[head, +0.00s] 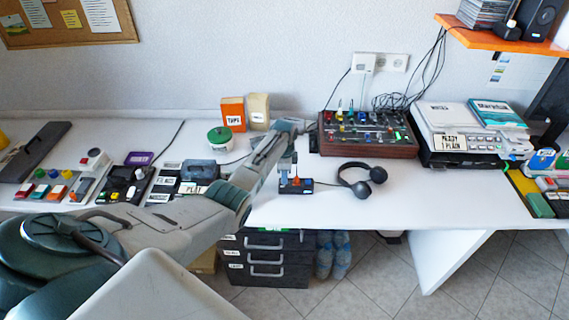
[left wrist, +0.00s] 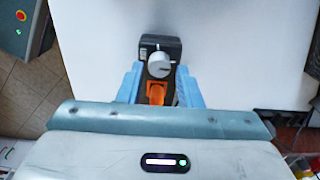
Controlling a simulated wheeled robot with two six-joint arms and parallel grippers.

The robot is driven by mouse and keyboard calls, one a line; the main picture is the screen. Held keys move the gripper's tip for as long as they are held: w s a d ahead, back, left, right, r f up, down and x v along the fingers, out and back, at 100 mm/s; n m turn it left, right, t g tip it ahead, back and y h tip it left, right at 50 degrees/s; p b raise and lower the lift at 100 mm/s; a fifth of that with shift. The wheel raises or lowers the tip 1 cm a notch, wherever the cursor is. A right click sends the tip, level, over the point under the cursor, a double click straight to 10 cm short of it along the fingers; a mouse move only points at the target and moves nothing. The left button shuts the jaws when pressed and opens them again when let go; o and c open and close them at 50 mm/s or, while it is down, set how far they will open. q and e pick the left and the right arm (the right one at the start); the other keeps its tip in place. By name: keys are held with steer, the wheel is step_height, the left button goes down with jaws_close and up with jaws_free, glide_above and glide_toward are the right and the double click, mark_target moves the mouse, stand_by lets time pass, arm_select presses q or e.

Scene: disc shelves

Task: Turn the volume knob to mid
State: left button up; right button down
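A small black control box (head: 305,188) sits near the front edge of the white table, below the left gripper in the head view. In the left wrist view the box (left wrist: 150,46) carries a round silver knob (left wrist: 158,65) and an orange part (left wrist: 155,93). A dark mark on the knob points roughly right. My left gripper (head: 289,177) is over the box. Its blue fingers (left wrist: 158,88) are apart, one on each side of the orange part, with the knob just beyond their tips. Whether they touch the box is unclear. My right gripper is not in view.
Black headphones (head: 360,180) lie right of the box. A mixer (head: 367,133) with several coloured knobs stands behind. Left are a green-lidded pot (head: 220,138) and several switch panels. The table's front edge is close; black drawers (head: 268,260) stand below.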

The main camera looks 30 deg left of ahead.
arm_select(q)
step_height(320, 180, up, 9)
steer(key=b, duration=0.1)
steer(key=shift+r, duration=0.15)
stand_by(0.5)
